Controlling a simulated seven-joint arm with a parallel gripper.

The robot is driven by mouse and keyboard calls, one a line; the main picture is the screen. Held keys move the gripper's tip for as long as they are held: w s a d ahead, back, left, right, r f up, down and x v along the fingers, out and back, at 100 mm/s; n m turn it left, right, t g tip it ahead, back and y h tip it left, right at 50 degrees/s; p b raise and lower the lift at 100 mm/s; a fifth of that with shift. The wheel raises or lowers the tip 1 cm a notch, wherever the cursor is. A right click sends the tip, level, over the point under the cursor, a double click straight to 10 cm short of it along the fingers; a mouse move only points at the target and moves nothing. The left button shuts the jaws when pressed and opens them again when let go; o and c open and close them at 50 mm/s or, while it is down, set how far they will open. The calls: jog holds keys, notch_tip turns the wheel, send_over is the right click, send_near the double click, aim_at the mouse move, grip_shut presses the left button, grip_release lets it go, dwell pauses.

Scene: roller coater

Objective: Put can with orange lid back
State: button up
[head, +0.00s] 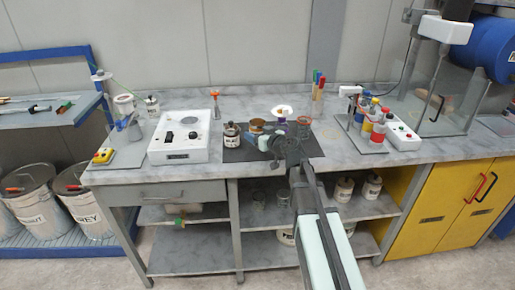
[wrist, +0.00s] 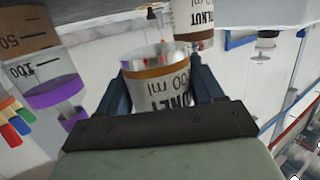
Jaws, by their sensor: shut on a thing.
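My gripper (head: 283,150) is over the dark mat on the bench in the head view. In the wrist view my gripper (wrist: 160,95) is shut on a can (wrist: 158,80) with an orange-brown band near one end and a label with "100 ml" on it. In the head view my gripper largely hides this can. A measuring cup with a purple band (wrist: 55,92) is left of it in the wrist view. A can with a walnut label (wrist: 193,22) is beyond it, at the top.
The dark mat (head: 224,156) also bears a can with a dark lid (head: 232,135), a brown-topped can (head: 256,126) and a glass (head: 303,126). A white device (head: 180,136) stands left, and a rack of coloured bottles (head: 376,127) right. The lower shelf (head: 190,255) has free room.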

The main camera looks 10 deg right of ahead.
aim_at(258, 154)
jog(key=shift+f, duration=2.8)
jog(key=shift+f, duration=0.15)
jog(key=o, duration=1.2)
jog(key=shift+s+r, duration=0.15)
jog(key=shift+r, duration=0.05)
jog(key=v, duration=1.1)
jog(key=shift+s+d, duration=0.25)
jog(key=shift+s, duration=0.05)
